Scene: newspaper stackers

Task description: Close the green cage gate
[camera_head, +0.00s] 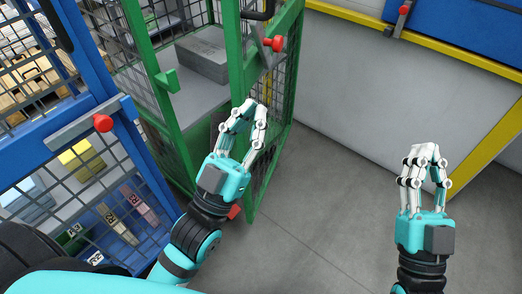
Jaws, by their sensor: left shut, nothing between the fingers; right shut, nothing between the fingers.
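The green cage (168,80) stands at the upper middle of the head view, with a grey stack (208,50) on its grey shelf. Its green-framed mesh gate (282,85) stands swung out at the right side of the cage. A red knob (274,44) on a grey latch bar sits high on the gate. My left gripper (252,108) is shut and empty, in front of the gate's lower part; whether it touches the gate I cannot tell. My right gripper (424,150) is shut and empty over the floor at the right.
A blue mesh cage (110,112) with a red knob (103,123) and boxes stands close at the left. A grey panel (400,80) with yellow edges and a blue unit (462,30) bound the back right. The grey floor (310,220) between my grippers is clear.

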